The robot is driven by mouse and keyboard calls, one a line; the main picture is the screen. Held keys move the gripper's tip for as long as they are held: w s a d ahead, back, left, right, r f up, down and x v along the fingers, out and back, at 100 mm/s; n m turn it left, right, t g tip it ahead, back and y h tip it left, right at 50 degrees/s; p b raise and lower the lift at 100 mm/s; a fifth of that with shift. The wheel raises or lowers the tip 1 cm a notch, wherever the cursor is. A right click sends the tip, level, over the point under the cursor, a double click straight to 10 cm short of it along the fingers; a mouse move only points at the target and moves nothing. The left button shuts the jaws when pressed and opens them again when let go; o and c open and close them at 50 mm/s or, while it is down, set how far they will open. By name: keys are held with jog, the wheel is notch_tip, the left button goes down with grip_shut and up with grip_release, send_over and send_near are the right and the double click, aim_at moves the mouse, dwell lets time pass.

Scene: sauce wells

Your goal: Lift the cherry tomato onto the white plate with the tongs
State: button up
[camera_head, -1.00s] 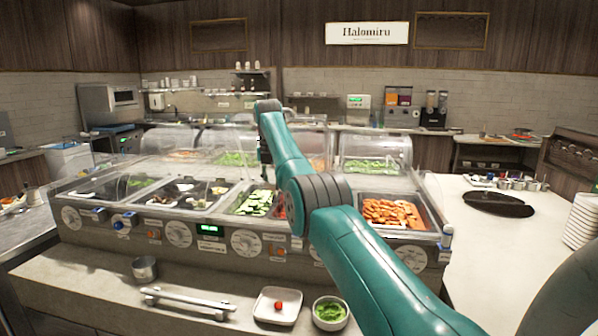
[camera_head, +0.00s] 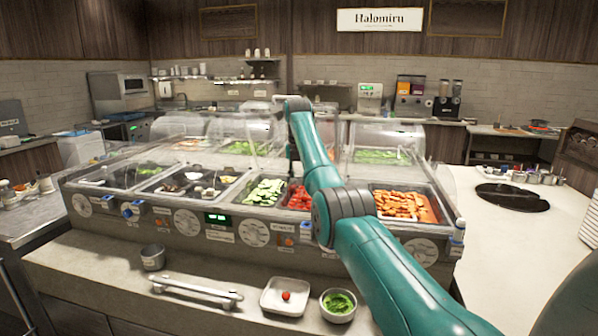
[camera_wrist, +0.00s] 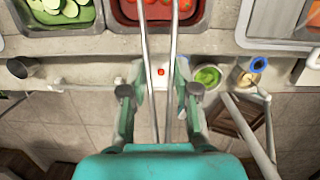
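A small red cherry tomato (camera_head: 286,296) lies on a square white plate (camera_head: 270,307) on the front counter. The tomato also shows in the wrist view (camera_wrist: 161,71), between the two arms of the tongs. My gripper (camera_wrist: 158,64) has its fingers on either side of the long silver tongs (camera_wrist: 145,25) and appears shut on them. The tongs' arms spread apart toward the top of the wrist view, and their tips are out of frame.
A bowl of greens (camera_head: 338,307) stands right of the plate. A metal bar-shaped piece (camera_head: 195,290) and a metal cup (camera_head: 152,257) are to its left. Behind are wells of cucumber (camera_head: 263,192), tomatoes (camera_head: 298,198) and carrots (camera_head: 403,206), under clear guards.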

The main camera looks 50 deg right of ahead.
jog(key=shift+f, duration=0.65)
jog(key=shift+w+f, duration=0.1)
jog(key=shift+f, duration=0.3)
dwell(0.4)
jog(key=shift+f, duration=0.75)
jog(key=shift+f, duration=0.2)
jog(key=shift+f, duration=0.45)
